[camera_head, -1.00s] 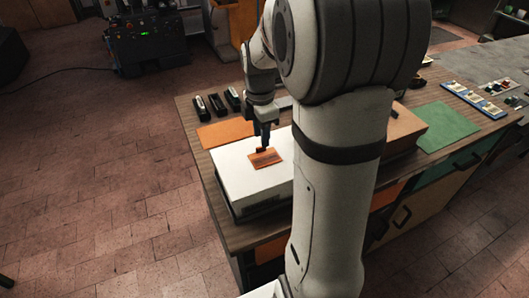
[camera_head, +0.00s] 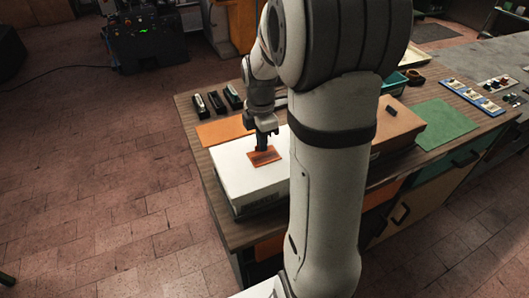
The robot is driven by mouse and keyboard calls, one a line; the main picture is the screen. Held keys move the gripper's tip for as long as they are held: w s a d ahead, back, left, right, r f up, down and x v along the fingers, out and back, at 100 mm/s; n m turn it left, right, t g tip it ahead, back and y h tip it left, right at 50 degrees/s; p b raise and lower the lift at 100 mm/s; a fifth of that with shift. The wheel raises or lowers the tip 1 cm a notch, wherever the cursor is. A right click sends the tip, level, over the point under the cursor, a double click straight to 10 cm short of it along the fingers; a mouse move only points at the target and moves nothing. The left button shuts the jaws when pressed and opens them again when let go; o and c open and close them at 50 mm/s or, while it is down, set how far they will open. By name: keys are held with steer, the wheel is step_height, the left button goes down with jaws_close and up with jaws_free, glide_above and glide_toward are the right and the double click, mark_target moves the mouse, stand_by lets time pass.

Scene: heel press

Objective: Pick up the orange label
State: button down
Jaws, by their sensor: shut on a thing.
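The orange label (camera_head: 266,159) is a small flat rectangle with dark markings. It lies on or just above the white top of a box (camera_head: 238,172) near the left end of the workbench. My gripper (camera_head: 262,147) points down at the label's far edge and is shut on it. The fingertips are small here, and I cannot tell whether the label is clear of the surface.
Several dark stamp-like blocks (camera_head: 216,102) and an orange sheet (camera_head: 217,131) lie behind the box. A brown box (camera_head: 399,125) and a green mat (camera_head: 445,124) are to the right. My arm hides the middle of the bench (camera_head: 228,229).

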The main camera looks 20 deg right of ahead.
step_height(320, 180, up, 13)
steer(key=p, duration=0.1)
stand_by(0.8)
